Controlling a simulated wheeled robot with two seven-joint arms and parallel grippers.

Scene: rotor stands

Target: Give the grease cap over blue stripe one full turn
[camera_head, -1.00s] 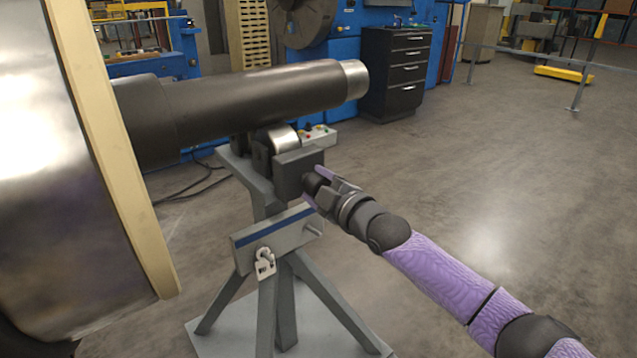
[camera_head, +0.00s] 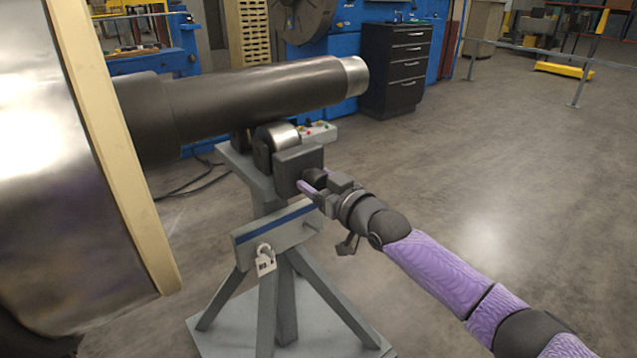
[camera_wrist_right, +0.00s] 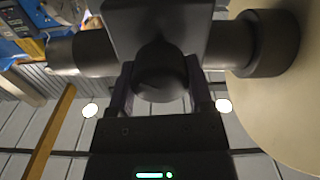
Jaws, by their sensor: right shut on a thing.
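The dark round grease cap (camera_wrist_right: 160,75) sits on the bearing block (camera_head: 297,165) of the rotor stand, above the plate with the blue stripe (camera_head: 270,231). My right gripper (camera_head: 314,184) is at the cap, its fingers on either side of it. In the right wrist view the cap lies between the two fingers (camera_wrist_right: 158,95), and the jaws are shut on it. The cap is partly hidden by the gripper in the head view. My left gripper is not in view.
The dark rotor shaft (camera_head: 250,95) rests on a roller (camera_head: 277,136) above the block. A padlock (camera_head: 265,262) hangs on the striped plate. A large metal casing with a tan rim (camera_head: 110,150) stands at left.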

